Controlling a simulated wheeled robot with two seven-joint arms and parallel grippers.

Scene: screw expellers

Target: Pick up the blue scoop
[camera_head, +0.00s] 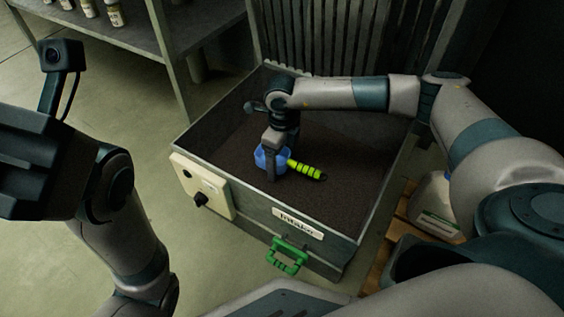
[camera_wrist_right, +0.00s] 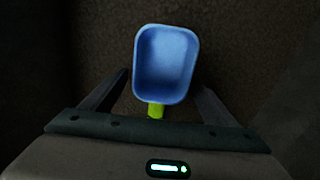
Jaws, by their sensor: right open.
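The blue scoop has a blue bowl (camera_head: 262,157) and a green-yellow handle with dark bands (camera_head: 307,170). It lies on the dark brown material in the grey bin. My right gripper (camera_head: 272,176) reaches down into the bin right at the scoop and partly covers the bowl in the head view. In the right wrist view the bowl (camera_wrist_right: 166,64) lies ahead, with a bit of handle (camera_wrist_right: 155,110) between the two spread fingers of the gripper (camera_wrist_right: 162,84). The gripper is open and holds nothing. My left arm is at the left of the head view; its fingertips are not clearly seen.
The grey bin (camera_head: 330,246) has raised walls around the scoop, a control panel (camera_head: 203,186) and a green handle (camera_head: 287,256) at its front. A shelf (camera_head: 130,35) with bottles stands at the back left. A white jug (camera_head: 435,205) stands right of the bin.

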